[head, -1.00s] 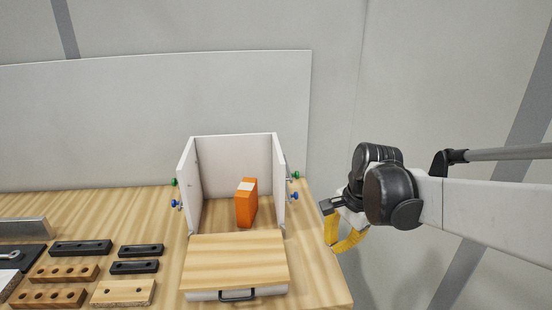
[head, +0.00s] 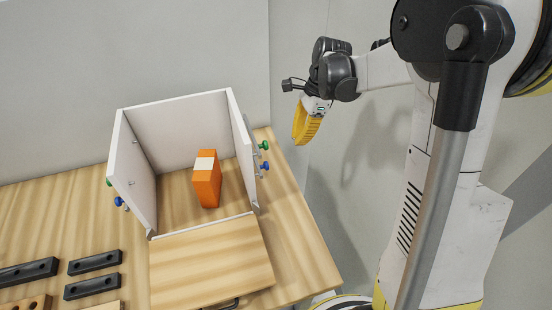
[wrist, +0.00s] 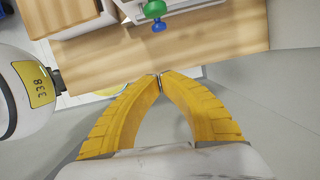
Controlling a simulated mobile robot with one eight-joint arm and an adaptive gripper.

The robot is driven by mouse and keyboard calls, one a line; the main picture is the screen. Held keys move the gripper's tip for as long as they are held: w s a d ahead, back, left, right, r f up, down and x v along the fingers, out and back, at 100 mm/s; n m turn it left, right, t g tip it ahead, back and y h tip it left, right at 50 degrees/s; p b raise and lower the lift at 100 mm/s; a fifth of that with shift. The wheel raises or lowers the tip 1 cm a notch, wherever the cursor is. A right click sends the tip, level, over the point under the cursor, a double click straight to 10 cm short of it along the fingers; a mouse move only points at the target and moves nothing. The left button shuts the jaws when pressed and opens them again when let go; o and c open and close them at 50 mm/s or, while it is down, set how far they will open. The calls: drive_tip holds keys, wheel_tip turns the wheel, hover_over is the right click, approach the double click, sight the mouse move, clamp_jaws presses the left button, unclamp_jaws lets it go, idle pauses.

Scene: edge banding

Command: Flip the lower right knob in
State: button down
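A white-walled open box (head: 185,104) stands on the wooden table. On the outside of its right wall are a green knob (head: 264,145) and, below it, a blue knob (head: 264,166), the lower right one. In the wrist view the green knob (wrist: 154,8) and blue knob (wrist: 159,25) show at the top edge, beyond my fingertips. My gripper (head: 299,141) has yellow fingers and hangs right of the box, apart from the knobs. In the wrist view its fingertips (wrist: 161,76) meet with nothing between them.
An orange block (head: 207,184) stands inside the box. A wooden panel (head: 210,262) lies in front of it. Green and blue knobs (head: 121,203) are also on the left wall. Dark bars (head: 95,262) lie at the left.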

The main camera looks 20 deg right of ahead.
sight(266, 166)
drive_tip(key=shift+s, duration=0.1)
drive_tip(key=a+f+b, duration=0.2)
drive_tip(key=a+f, duration=0.4)
drive_tip(key=f, duration=0.3)
drive_tip(key=shift+w+a+f, duration=0.2)
drive_tip(key=shift+w+f, duration=0.1)
drive_tip(key=shift+f, duration=0.05)
drive_tip(key=shift+a, duration=0.1)
drive_tip(key=shift+a+b, duration=0.5)
drive_tip(key=shift+a, duration=0.7)
drive_tip(key=shift+d, duration=0.2)
